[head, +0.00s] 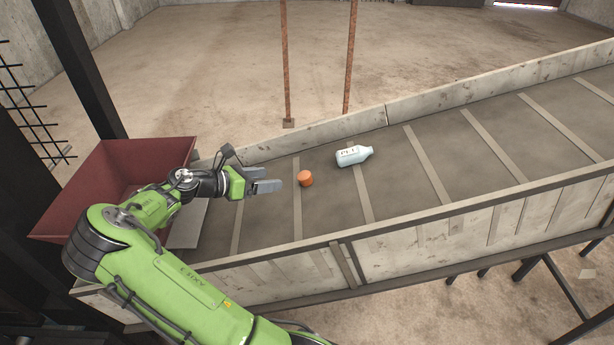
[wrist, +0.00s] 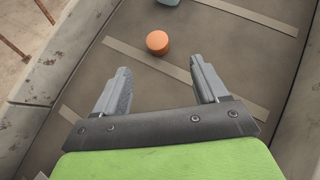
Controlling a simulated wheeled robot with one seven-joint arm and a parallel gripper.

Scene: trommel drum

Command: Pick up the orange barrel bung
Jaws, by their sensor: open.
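The orange barrel bung (head: 305,178) is a small round cylinder lying on the grey conveyor belt, by one of its cross slats. In the wrist view the bung (wrist: 157,42) is beyond my fingertips, roughly midway between the lines of the two fingers. My gripper (head: 268,180) is to the left of the bung in the head view, apart from it. In the wrist view my gripper (wrist: 158,72) has its two grey fingers spread wide with nothing between them.
A pale bottle (head: 354,155) lies on the belt just right of the bung. Concrete side walls (head: 430,235) border the belt, which slopes up to the right. A dark red hopper (head: 110,170) stands at the belt's left end. Two rusty posts (head: 286,70) stand behind.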

